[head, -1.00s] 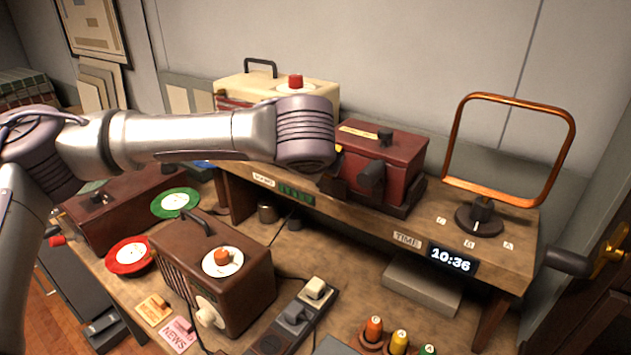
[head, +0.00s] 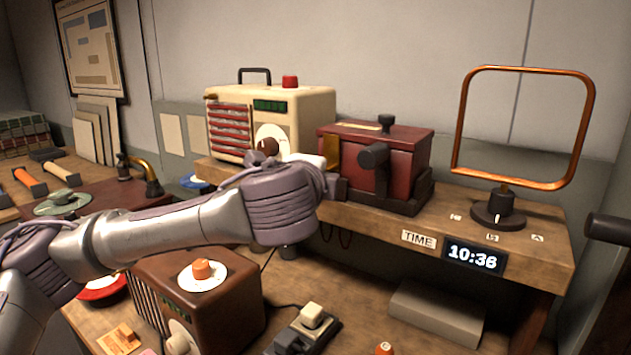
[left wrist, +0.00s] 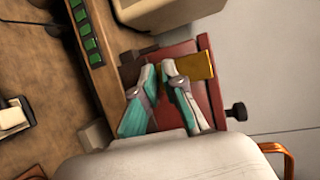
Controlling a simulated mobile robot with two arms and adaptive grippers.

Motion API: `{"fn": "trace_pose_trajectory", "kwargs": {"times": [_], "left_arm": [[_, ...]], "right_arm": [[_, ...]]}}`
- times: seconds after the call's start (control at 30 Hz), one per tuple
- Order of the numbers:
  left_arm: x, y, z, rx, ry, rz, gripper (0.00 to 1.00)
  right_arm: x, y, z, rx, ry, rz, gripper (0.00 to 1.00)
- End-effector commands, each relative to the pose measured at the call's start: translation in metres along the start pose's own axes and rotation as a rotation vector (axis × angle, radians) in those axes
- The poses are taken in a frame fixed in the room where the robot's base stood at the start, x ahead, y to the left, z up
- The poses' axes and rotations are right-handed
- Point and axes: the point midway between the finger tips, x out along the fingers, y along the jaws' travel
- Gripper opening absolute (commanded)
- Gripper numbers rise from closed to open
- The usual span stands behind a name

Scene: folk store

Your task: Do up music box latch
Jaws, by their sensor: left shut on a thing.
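The music box is a dark red box (head: 405,158) with a black knob on top and a black crank on its front, standing on the wooden shelf. A brass latch plate (head: 332,148) shows at its left end. My left gripper (head: 327,183) is at that end, partly hidden by its own wrist. In the left wrist view the left gripper's two fingers (left wrist: 162,68) are close together at the brass plate (left wrist: 195,68), against the red box (left wrist: 210,98). They are shut on the latch; the exact contact is hard to see. My right gripper is not in view.
A cream radio (head: 310,110) stands just left of the music box. A copper loop aerial (head: 460,120) on a dial base and a clock display (head: 473,258) are to the right. A brown radio (head: 235,300) stands on the lower bench. The wall above the box is clear.

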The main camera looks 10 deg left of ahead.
Motion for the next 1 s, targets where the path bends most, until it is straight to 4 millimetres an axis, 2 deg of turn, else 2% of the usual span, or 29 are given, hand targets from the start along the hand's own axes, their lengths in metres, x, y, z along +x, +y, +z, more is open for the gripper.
{"fn": "trace_pose_trajectory", "kwargs": {"times": [0.4, 0.43, 0.57, 0.87, 1.0], "left_arm": [[0.001, 0.003, -0.001, 0.0, 0.002, 0.0, 0.0], [0.001, 0.003, -0.001, 0.0, 0.002, 0.0, 0.12], [0.001, 0.002, -0.001, -0.001, 0.002, -0.001, 0.34], [0.0, 0.001, -0.001, -0.001, 0.001, -0.004, 0.34], [-0.011, 0.001, -0.001, -0.002, 0.003, -0.004, 0.34]], "right_arm": [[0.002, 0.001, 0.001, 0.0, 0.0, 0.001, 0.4], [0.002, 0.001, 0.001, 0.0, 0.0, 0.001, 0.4], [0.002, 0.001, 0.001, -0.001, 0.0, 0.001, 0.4], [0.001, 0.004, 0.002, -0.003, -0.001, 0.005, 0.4], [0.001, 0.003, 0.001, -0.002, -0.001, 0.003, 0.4]]}}
